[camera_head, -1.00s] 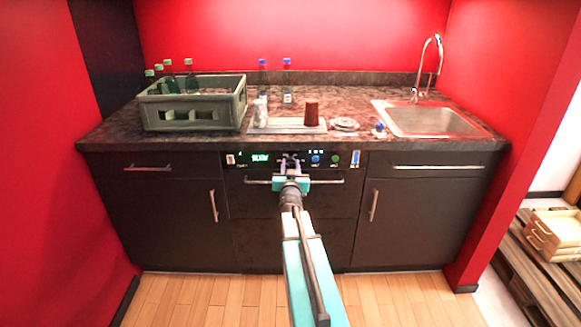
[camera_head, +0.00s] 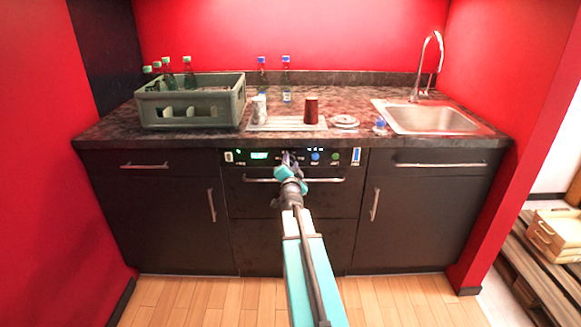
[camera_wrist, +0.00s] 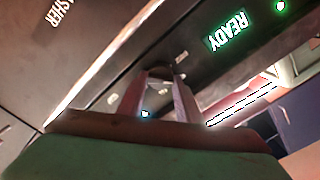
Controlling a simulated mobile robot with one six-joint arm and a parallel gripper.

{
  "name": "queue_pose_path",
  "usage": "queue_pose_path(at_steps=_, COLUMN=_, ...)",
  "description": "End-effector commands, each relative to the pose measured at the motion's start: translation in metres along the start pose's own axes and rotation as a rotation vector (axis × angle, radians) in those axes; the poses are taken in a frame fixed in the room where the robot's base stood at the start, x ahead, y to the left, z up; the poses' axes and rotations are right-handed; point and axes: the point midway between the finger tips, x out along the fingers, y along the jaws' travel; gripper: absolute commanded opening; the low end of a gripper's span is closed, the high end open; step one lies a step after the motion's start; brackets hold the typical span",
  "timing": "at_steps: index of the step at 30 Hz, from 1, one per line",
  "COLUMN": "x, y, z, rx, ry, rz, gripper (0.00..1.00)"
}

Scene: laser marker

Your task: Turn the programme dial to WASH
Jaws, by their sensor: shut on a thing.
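The programme dial (camera_wrist: 165,72) is a dark round knob on the dishwasher's black front panel, and only part of it shows between my fingertips in the wrist view. My gripper (camera_wrist: 160,82) is shut on it, one finger on each side. In the head view my gripper (camera_head: 287,158) reaches the middle of the panel (camera_head: 300,157), its teal body tilted, and it covers the dial. The lit display (camera_wrist: 228,32) reads READY in the wrist view. The dial's pointer and its position labels, including WASH, cannot be made out.
A handle bar (camera_head: 325,180) runs across just below the panel. A blue button (camera_head: 315,156) and a green button (camera_head: 335,157) sit right of my gripper. Above, the counter holds a bottle crate (camera_head: 192,112), a red cup (camera_head: 311,110) and a sink (camera_head: 440,118).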

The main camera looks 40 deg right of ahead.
Motion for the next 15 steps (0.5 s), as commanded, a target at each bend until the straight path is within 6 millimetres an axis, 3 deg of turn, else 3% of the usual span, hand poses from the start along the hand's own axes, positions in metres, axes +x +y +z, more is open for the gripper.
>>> queue_pose_path(at_steps=15, x=-0.0001, y=0.0011, z=-0.0004, rx=0.181, ry=0.001, rz=0.000, gripper=0.09)
